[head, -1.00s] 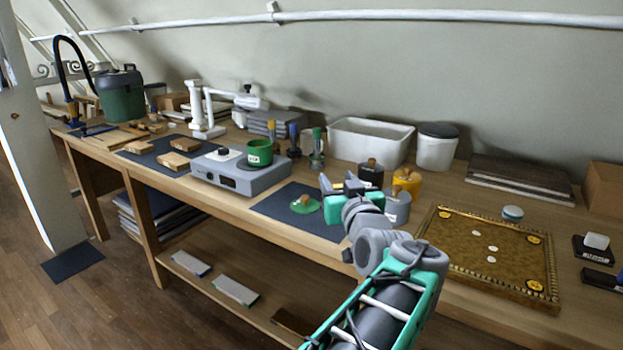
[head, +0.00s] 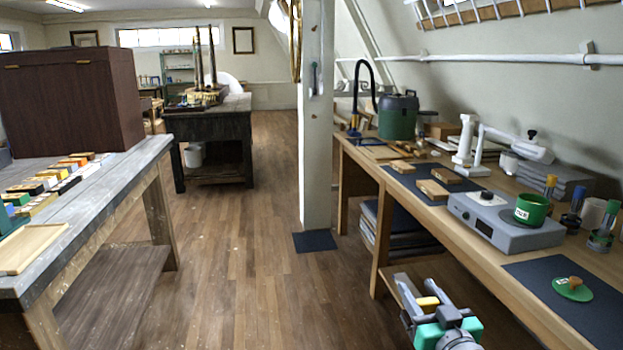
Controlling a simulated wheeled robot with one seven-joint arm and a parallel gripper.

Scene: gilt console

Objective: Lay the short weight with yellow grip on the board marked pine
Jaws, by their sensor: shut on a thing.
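My gripper (head: 423,298) is low at the bottom right in the head view, in front of the long wooden bench. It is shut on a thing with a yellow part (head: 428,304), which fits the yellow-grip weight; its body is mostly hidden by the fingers. Small wooden boards lie on and near a dark mat on the bench: one in front (head: 432,190), one behind it (head: 446,175) and one farther left (head: 402,167). No marking can be read on them, so I cannot tell which is pine.
A grey device (head: 505,228) with a green cup (head: 531,209) stands on the bench. A green disc with a knob (head: 572,289) lies on the nearer dark mat. A grey table (head: 100,195) with several coloured blocks stands left. The floor between is clear. A white post (head: 315,120) stands beyond.

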